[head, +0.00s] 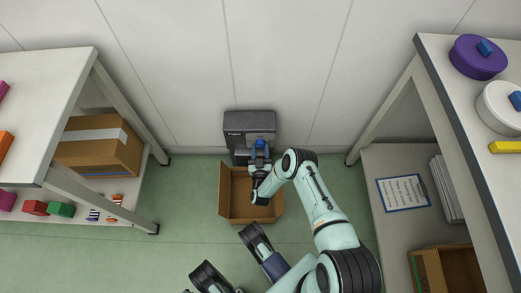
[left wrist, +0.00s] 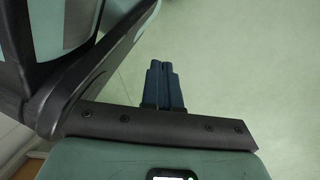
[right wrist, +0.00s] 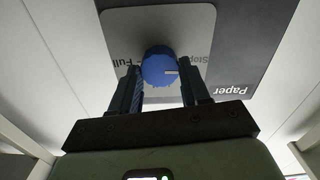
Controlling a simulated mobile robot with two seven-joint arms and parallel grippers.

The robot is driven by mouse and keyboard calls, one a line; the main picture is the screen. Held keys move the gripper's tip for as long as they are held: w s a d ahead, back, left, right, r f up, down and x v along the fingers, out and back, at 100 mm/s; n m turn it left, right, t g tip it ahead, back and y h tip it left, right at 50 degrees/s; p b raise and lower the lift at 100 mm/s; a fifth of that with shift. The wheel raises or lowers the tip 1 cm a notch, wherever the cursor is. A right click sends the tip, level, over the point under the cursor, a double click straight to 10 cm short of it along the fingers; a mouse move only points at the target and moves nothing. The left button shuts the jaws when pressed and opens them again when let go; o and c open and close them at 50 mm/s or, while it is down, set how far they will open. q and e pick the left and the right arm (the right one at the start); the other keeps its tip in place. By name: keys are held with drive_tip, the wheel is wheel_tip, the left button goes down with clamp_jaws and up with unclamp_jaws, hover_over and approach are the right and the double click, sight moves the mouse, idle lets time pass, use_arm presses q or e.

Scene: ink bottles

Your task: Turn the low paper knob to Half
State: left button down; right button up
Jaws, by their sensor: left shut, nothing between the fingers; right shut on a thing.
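The blue round paper knob (right wrist: 158,64) sits on a light plate (right wrist: 195,22) on the front of a dark grey box (head: 249,124) by the wall. In the right wrist view the plate's lettering is upside down; "Stop" and "Full" show in part, and "Half" cannot be made out. The knob's white line points right in that view. My right gripper (right wrist: 160,72) is shut on the knob, one finger on each side. My left gripper (left wrist: 165,75) is shut and empty, over bare floor.
An open cardboard box (head: 236,212) stands on the floor below my right forearm. A white table with shelf (head: 50,95) stands left, another (head: 433,75) right. A clipboard (head: 403,193) lies on the right lower shelf. Green floor between the tables is mostly free.

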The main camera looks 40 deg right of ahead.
drive_tip(key=m+p, duration=0.1)
drive_tip(key=m, duration=0.2)
drive_tip(key=shift+m, duration=0.4)
drive_tip(key=m, duration=0.3)
drive_tip(key=shift+d+m+p, duration=0.1)
drive_tip(key=shift+m+p, duration=0.2)
drive_tip(key=shift+m, duration=0.1)
drive_tip(key=m, duration=0.4)
use_arm(q)
drive_tip(key=shift+t, duration=0.9)
drive_tip(key=shift+w+d+r+p, duration=0.15)
drive_tip(key=shift+w+r, duration=0.7)
drive_tip(key=shift+w, duration=0.3)
drive_tip(key=shift+w+d+r+p, duration=0.15)
drive_tip(key=shift+w+r, duration=0.65)
drive_tip(key=shift+w, duration=0.35)
use_arm(e)
drive_tip(key=shift+m, duration=2.7)
drive_tip(key=o, duration=1.1)
drive_tip(key=shift+c, duration=0.2)
use_arm(q)
drive_tip(key=shift+s, duration=0.1)
use_arm(e)
drive_tip(key=shift+f, duration=0.1)
